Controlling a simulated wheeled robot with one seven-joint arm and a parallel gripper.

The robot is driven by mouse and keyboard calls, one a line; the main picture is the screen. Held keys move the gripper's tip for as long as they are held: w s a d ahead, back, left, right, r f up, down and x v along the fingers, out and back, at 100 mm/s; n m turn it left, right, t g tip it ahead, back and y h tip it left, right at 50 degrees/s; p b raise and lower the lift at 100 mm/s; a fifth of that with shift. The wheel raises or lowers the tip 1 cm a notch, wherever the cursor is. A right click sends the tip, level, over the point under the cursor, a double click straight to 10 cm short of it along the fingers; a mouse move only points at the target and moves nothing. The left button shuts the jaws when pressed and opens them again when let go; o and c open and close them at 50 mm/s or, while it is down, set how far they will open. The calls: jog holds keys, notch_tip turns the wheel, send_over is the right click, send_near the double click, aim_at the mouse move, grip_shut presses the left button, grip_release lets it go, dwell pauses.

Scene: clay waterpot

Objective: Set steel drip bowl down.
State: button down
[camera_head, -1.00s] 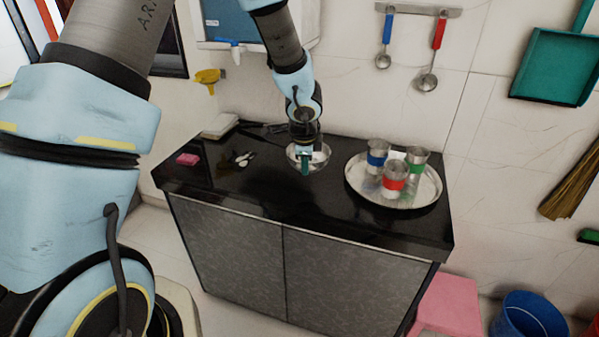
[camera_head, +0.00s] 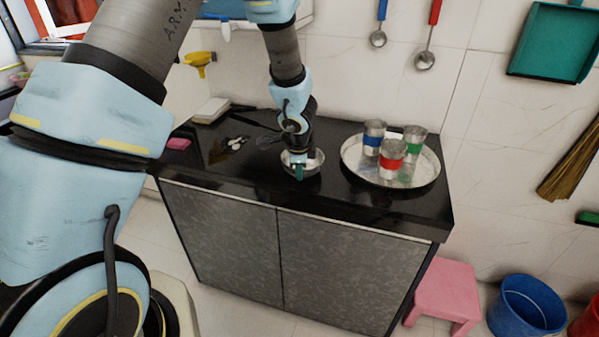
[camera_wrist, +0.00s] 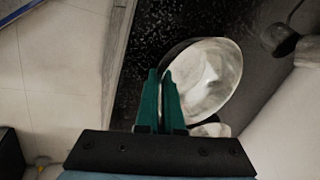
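The steel drip bowl (camera_head: 316,162) is at the middle of the black counter (camera_head: 345,208), low over it or on it; I cannot tell whether its base touches. My gripper (camera_head: 299,172) points down at the bowl's near side, with a teal finger in front of its rim. In the wrist view, the bowl (camera_wrist: 212,75) looks shiny and tilted to the camera. The teal fingers of my gripper (camera_wrist: 161,85) are close together at its left rim and appear to pinch it. The exact contact is partly hidden.
A round steel tray (camera_head: 352,168) with three banded steel cups stands right of the bowl. A pink block (camera_head: 179,143) and small spoons (camera_head: 236,143) lie to the left. The counter's front edge is close. A pink stool (camera_head: 446,290) and blue bucket (camera_head: 527,305) stand on the floor.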

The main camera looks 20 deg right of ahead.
jog(key=c, duration=1.1)
grip_release()
jog(key=shift+o, duration=0.2)
jog(key=shift+r+p, duration=0.35)
jog(key=shift+p, duration=0.05)
jog(key=p+v, duration=0.4)
jog(key=v, duration=0.8)
jog(key=w+a+r+n+y, duration=0.1)
jog(key=w+a+n, duration=0.15)
jog(key=a, duration=0.35)
jog(key=w+a+r+n+y, duration=0.1)
jog(key=a+r+n, duration=0.1)
jog(key=a+n, duration=0.3)
jog(key=s+a+r+n, duration=0.1)
jog(key=s+a+n, duration=0.1)
jog(key=a+n, duration=0.3)
jog(key=s+a+r+n+g, duration=0.1)
jog(key=s+a+r+n, duration=0.1)
jog(key=a+n, duration=0.3)
jog(key=s+a+r+n+g, duration=0.1)
jog(key=a+n, duration=0.4)
jog(key=a, duration=0.7)
jog(key=shift+s+r, duration=0.3)
jog(key=shift+s, duration=0.45)
jog(key=shift+a, duration=0.15)
